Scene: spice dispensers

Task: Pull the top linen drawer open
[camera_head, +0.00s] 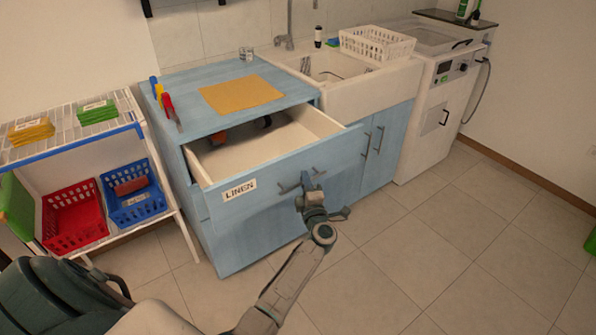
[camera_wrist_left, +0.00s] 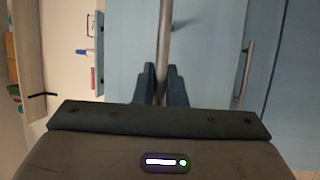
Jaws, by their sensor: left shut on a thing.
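The top drawer (camera_head: 282,171) of the blue cabinet, labelled LINEN (camera_head: 240,190), stands pulled well out, its pale inside showing. A bar handle (camera_head: 290,187) is on its front. My left gripper (camera_head: 311,186) is at this handle, in front of the drawer. In the left wrist view, the handle bar (camera_wrist_left: 166,45) runs between the two dark fingers of my left gripper (camera_wrist_left: 161,84), which are shut on it. My right gripper is not in view.
A yellow cloth (camera_head: 241,94) lies on the cabinet top. A white shelf at left holds a red basket (camera_head: 74,215) and a blue basket (camera_head: 133,193). A sink (camera_head: 345,94) and a white appliance (camera_head: 436,115) stand to the right.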

